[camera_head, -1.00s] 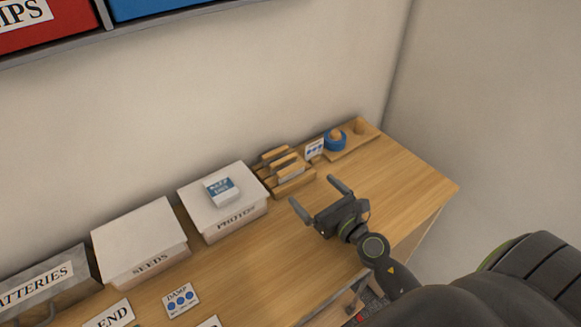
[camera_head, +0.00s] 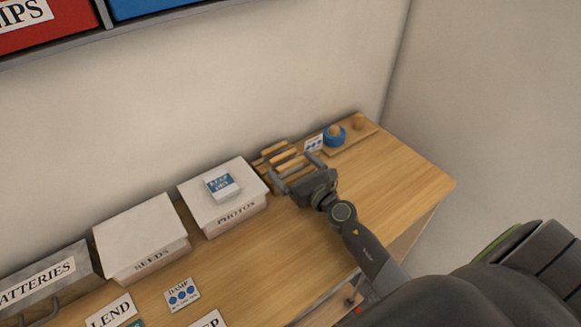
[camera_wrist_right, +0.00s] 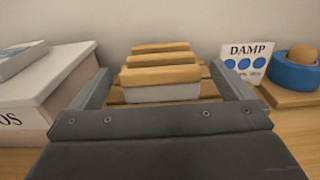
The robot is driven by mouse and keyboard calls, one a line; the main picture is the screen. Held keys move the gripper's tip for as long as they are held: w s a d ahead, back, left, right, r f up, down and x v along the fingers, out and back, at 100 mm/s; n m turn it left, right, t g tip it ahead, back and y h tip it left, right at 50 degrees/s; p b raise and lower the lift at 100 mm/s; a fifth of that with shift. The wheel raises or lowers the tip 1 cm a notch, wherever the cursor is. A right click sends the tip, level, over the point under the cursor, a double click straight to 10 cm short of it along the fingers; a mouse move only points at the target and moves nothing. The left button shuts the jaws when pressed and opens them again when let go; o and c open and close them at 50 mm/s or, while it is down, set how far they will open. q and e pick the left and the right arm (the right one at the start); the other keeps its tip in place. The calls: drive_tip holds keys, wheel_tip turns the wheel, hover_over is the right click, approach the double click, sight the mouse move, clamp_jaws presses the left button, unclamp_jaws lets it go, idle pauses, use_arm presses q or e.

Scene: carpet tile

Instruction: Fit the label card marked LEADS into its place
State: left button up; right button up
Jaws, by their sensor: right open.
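No card that I can read as LEADS shows in either view. My right gripper (camera_head: 293,166) is open, its two fingers reaching toward a wooden rack (camera_head: 268,159) at the back of the bench. In the right wrist view the rack's several upright wooden pieces (camera_wrist_right: 158,75) stand between the fingers, apart from them. A pale, blank-looking piece (camera_wrist_right: 160,93) shows below the front one; I cannot tell what it is. A card lettered LEND (camera_head: 110,311) lies at the front left, and another, partly cut off and ending in EP (camera_head: 209,321), lies nearby. My left gripper is out of view.
Lidded boxes marked SEEDS (camera_head: 140,237) and PHOTOS (camera_head: 222,197) stand left of the rack, beside a BATTERIES drawer (camera_head: 40,281).

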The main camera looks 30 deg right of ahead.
drive_tip(key=shift+c, duration=0.4)
drive_tip(key=c, duration=1)
drive_tip(key=shift+r, duration=0.1)
